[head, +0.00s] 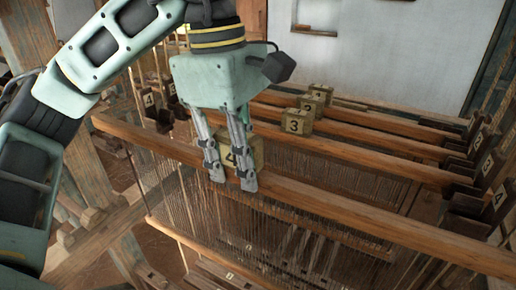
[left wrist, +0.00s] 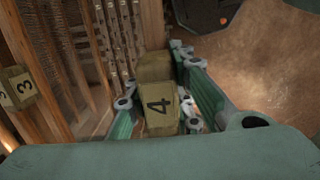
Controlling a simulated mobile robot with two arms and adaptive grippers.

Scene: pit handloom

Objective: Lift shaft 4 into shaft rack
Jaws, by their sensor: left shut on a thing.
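Shaft 4 (head: 350,208) is a long wooden bar with hanging heddles, nearest me in the head view. It slants from upper left to lower right. Its block marked 4 (head: 256,152) also shows in the left wrist view (left wrist: 160,108). My left gripper (head: 232,184) is shut on shaft 4 at that block, with a finger on each side in the wrist view. The shaft rack's slotted brackets stand at the right, including the one marked 4 (head: 499,197), and at the left, where another 4 (head: 149,100) shows. The shaft's right end runs out of view. My right gripper is not seen.
Shaft 3 (head: 296,121) and further shafts (head: 321,93) lie parallel behind shaft 4, with numbered blocks on top. Heddles (head: 300,240) hang below. Wooden posts (head: 90,165) stand at the left. A pale wall panel (head: 400,45) is behind.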

